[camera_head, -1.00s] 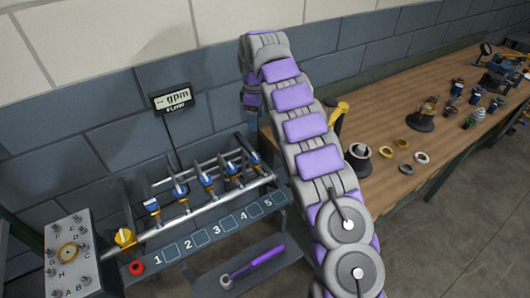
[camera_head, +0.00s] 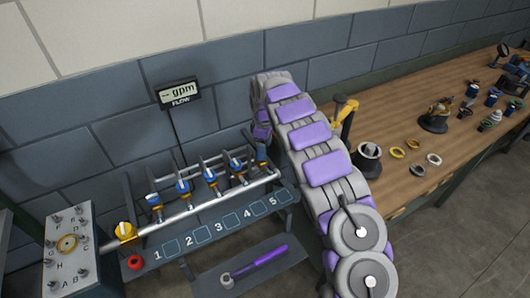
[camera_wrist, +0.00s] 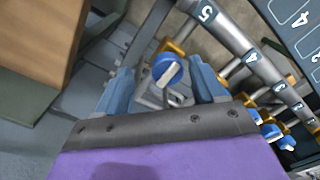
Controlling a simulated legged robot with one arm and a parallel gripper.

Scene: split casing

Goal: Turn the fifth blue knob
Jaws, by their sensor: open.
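The fifth blue knob (camera_wrist: 168,70), with a white bar across its face, sits between my gripper's two blue fingers (camera_wrist: 161,72) in the wrist view. The fingers are open, with a gap on each side of the knob. I cannot tell whether the fingertips reach its depth. In the head view the fifth knob (camera_head: 262,153) is at the right end of the valve row, just left of my arm. Several other blue knobs (camera_head: 182,187) stand along the numbered pipe.
A number plate (camera_head: 205,233) reads 1 to 5 below the pipe (camera_head: 190,213). A flow display (camera_head: 178,92) is on the wall. A purple-handled tool (camera_head: 257,262) lies on the lower shelf. A wooden bench (camera_head: 400,190) with loose parts stands right of my arm.

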